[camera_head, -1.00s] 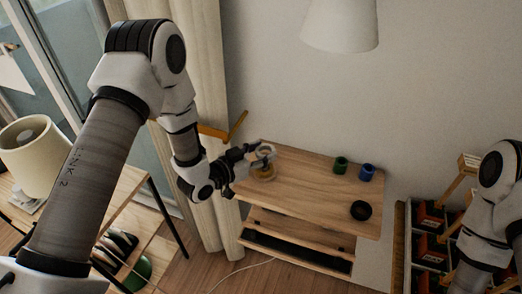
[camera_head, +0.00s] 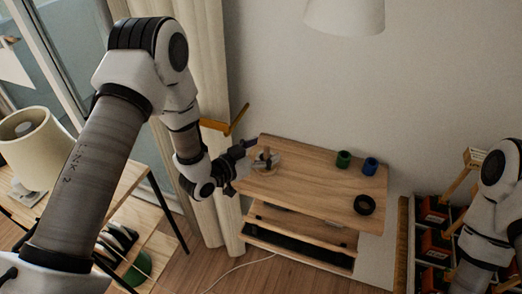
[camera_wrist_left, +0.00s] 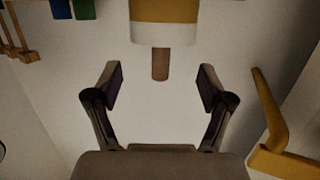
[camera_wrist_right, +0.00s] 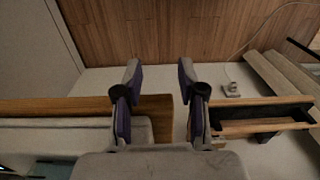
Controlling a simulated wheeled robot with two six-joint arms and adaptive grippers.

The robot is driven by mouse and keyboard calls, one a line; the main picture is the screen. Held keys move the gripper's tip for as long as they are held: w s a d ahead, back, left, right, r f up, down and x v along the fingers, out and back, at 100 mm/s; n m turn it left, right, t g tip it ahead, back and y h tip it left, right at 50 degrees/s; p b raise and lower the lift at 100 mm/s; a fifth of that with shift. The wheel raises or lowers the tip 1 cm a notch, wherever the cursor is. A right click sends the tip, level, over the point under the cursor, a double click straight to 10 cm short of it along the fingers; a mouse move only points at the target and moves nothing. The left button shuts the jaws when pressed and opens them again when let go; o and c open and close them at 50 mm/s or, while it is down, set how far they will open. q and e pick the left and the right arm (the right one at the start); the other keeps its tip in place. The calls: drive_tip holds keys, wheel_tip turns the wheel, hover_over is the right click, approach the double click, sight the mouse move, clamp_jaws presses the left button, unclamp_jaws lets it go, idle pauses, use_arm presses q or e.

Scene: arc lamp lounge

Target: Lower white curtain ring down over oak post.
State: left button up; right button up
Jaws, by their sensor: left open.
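The oak post (camera_head: 267,152) stands upright near the left end of the wooden table (camera_head: 320,180). It also shows in the left wrist view (camera_wrist_left: 160,66), upside down. The white curtain ring (camera_wrist_left: 163,36) is low around the post, against its yellowish base (camera_wrist_left: 163,10); in the head view the ring (camera_head: 273,163) is small. My left gripper (camera_head: 247,157) is open just left of the post. In its wrist view the fingers (camera_wrist_left: 160,82) are spread and clear of the ring. My right gripper (camera_wrist_right: 159,72) is open and empty, outside the head view.
A green cup (camera_head: 344,159), a blue cup (camera_head: 370,164) and a black ring (camera_head: 364,205) are on the table's right half. A yellow bracket (camera_head: 228,122) is behind my left wrist. A white lamp shade (camera_head: 345,15) hangs above. A shelf with orange boxes (camera_head: 433,212) stands at right.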

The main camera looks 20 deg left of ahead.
use_arm(q)
drive_tip(key=v, duration=1.2)
